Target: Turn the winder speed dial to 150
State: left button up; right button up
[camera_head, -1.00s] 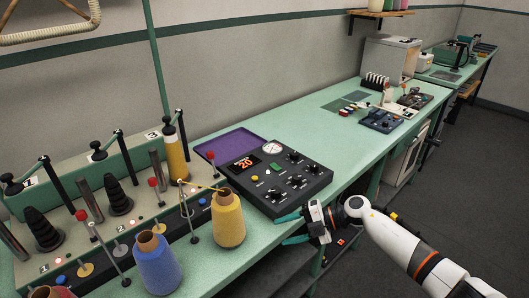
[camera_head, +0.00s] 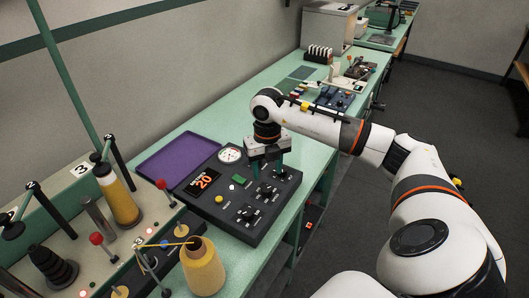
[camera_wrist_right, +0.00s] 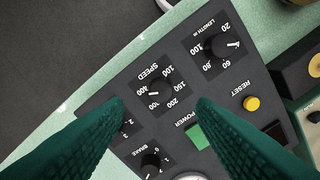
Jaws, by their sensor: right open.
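The black winder control box (camera_head: 222,212) lies on the green bench, its display (camera_head: 203,181) reading 20. My right gripper (camera_head: 267,177) is open and points down over the box's right part. In the right wrist view its green fingers (camera_wrist_right: 160,103) stand apart, with the speed dial (camera_wrist_right: 158,90) between their tips. The dial also shows in the head view (camera_head: 267,190). Whether the fingers touch it, and its exact setting, I cannot tell. The length dial (camera_wrist_right: 215,47) and brake dial (camera_wrist_right: 150,160) lie nearby. Another dial is partly hidden by a finger. My left gripper is out of view.
The green power button (camera_wrist_right: 196,137) and yellow reset button (camera_wrist_right: 252,103) are close to the right finger. A purple tray (camera_head: 170,155) lies behind the box. A yellow yarn cone (camera_head: 204,270) stands in front at left. Small equipment (camera_head: 335,98) sits farther along the bench.

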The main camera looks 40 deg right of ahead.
aim_at(266, 188)
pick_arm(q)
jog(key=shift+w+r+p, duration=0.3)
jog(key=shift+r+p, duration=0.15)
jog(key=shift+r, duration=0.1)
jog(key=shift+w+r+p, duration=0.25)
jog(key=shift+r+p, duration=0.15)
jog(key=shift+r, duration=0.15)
pick_arm(e)
notch_tip(266, 188, down, 7)
jog(key=shift+w+f, duration=0.15)
jog(key=c, duration=1)
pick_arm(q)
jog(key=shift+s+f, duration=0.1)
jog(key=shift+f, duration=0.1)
